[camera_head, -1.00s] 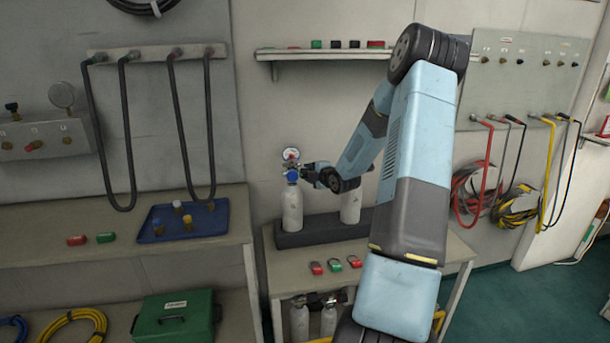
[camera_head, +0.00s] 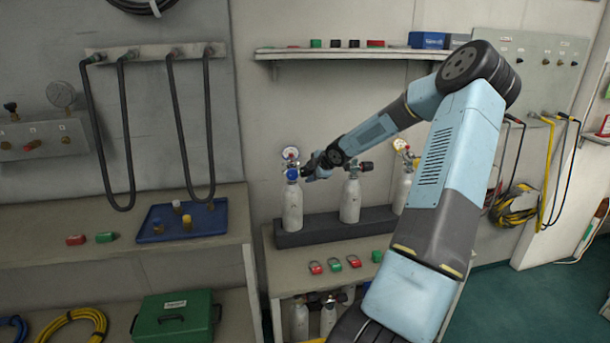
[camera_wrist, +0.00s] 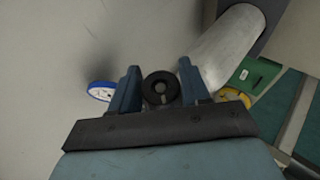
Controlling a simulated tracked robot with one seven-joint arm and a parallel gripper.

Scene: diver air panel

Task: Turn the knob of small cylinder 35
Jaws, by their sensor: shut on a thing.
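Three small white cylinders stand in a dark rack: the left one (camera_head: 292,208), the middle one (camera_head: 350,202) and the right one (camera_head: 402,190), partly behind my arm. I cannot read a number on any of them. The left cylinder has a blue fitting and a gauge (camera_head: 291,153) on top. My gripper (camera_head: 309,173) is at the right side of its valve, coming from the right. In the wrist view, a black round knob (camera_wrist: 161,88) sits between the two blue fingers, which are shut on it. The cylinder's white body (camera_wrist: 228,45) shows at upper right there.
The dark rack (camera_head: 320,231) stands on a bench with red and green tags (camera_head: 335,264) in front. A shelf (camera_head: 350,54) hangs above. A blue tray (camera_head: 215,222) lies on the left bench.

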